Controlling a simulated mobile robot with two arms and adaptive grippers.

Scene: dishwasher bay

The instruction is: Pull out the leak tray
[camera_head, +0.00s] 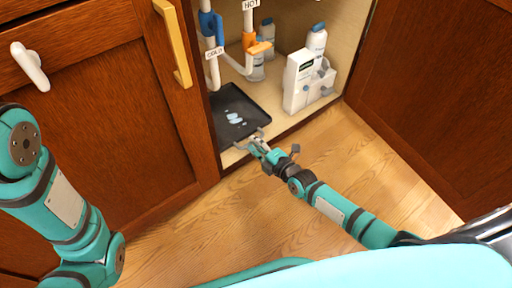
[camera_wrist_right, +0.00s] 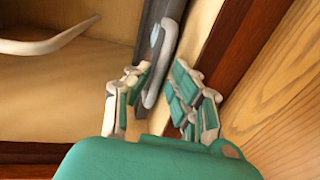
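The leak tray (camera_head: 257,107) is a dark, shallow tray on the cabinet floor, with pale wet-looking patches on it. A grey loop handle (camera_wrist_right: 151,92) is at its front end. My right gripper (camera_head: 259,144) is at the front edge of the tray, by the handle. In the right wrist view, the fingers of my right gripper (camera_wrist_right: 163,92) stand apart on either side of the handle. The left finger is close to the handle or touching it; a gap shows toward the right finger. My left arm shows at the left, but its gripper is out of view.
A white box (camera_head: 299,82) and a white bottle (camera_head: 316,39) stand right of the tray. Pipes with a blue valve (camera_head: 211,27) and an orange valve (camera_head: 256,45) are behind it. Open doors flank the cabinet. The wooden floor (camera_head: 185,240) in front is clear.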

